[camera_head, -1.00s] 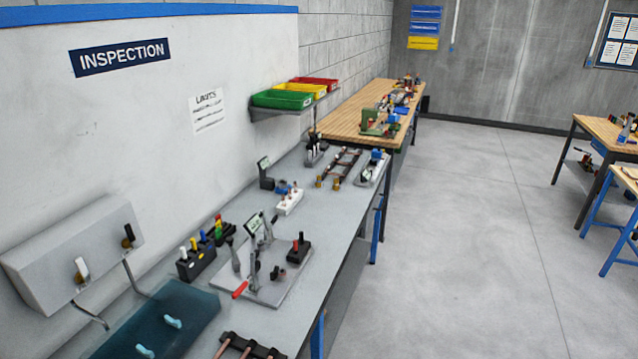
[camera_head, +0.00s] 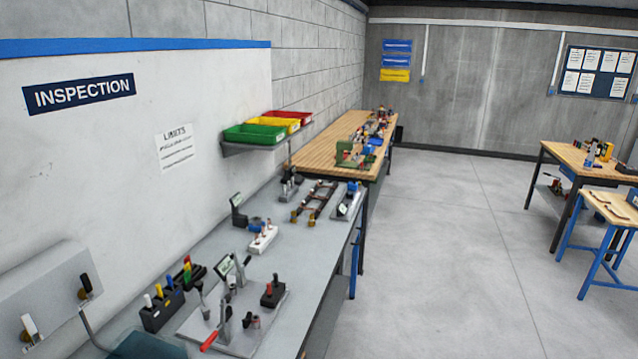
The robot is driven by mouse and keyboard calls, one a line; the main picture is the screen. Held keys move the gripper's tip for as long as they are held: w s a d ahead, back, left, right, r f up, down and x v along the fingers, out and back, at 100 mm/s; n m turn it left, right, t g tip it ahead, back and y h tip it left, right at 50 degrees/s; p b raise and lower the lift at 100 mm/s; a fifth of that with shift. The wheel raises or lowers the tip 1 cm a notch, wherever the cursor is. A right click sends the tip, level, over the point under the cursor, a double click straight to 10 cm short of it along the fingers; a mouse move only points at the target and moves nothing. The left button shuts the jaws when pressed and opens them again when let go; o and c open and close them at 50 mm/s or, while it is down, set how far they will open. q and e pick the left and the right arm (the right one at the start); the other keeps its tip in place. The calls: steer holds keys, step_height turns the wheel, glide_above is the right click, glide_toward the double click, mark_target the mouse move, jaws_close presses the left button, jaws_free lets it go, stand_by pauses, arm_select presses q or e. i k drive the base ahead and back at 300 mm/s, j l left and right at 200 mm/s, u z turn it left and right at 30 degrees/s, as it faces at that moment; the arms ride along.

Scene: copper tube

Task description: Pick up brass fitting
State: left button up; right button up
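Small brass-coloured pieces stand at the front end of a dark rack (camera_head: 318,197) on the grey bench (camera_head: 290,262). One brass piece (camera_head: 294,216) is at the left corner and another (camera_head: 311,217) is just right of it. They are too small to tell which is the brass fitting. Neither of my grippers shows in the head view.
A grey fixture plate (camera_head: 262,322) with a red-handled clamp is on the near bench. A black holder (camera_head: 162,308) with coloured handles stands left of it. Green, yellow and red bins sit on a wall shelf (camera_head: 250,147). A wooden bench (camera_head: 330,135) lies beyond. Open floor (camera_head: 450,270) is at right.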

mark_target(293, 219)
steer(key=i+l+z, duration=0.25)
steer(key=i, duration=0.7)
steer(key=i+l+z, duration=0.1)
steer(key=i+z, duration=0.15)
steer(key=i, duration=0.65)
steer(key=i+u, duration=0.4)
steer(key=i+l+u, duration=0.15)
steer(key=u, duration=0.25)
steer(key=i+l+u, duration=0.25)
steer(key=u, duration=0.15)
steer(key=i+l+u, duration=0.25)
steer(key=u, duration=0.15)
steer(key=i+l+u, duration=0.15)
steer(key=l+u, duration=0.15)
steer(key=u, duration=0.15)
steer(key=l+u, duration=0.3)
steer(key=u, duration=0.15)
steer(key=i+l+u, duration=0.1)
steer(key=l+u, duration=0.6)
steer(key=u, duration=0.2)
